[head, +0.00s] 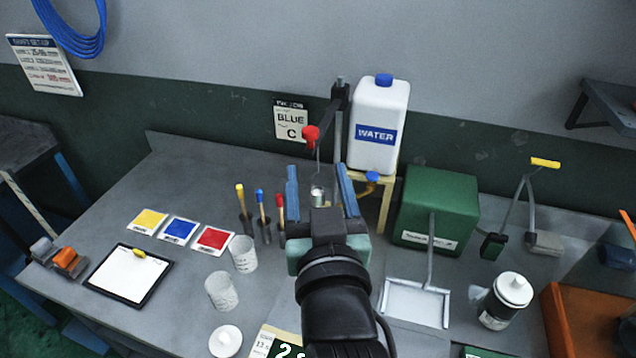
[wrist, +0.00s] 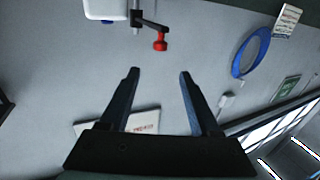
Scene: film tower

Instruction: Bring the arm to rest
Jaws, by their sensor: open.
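My gripper (head: 321,190) is in the middle of the head view, raised over the grey bench, with its two blue fingers spread apart. In the wrist view my gripper (wrist: 158,90) is also open, with nothing between the fingers. Behind it in the head view, a small silvery cup-like thing (head: 317,196) shows between the fingers; I cannot tell its distance from them. The wrist view looks toward the grey wall, with a red knob (wrist: 160,42) on a dark arm beyond the fingertips.
A white water container (head: 378,125) stands on a wooden stand behind my gripper. Clear cups (head: 221,291), colour cards (head: 180,230) and a clipboard (head: 125,278) lie at left. Bare bench (head: 185,180) shows back left.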

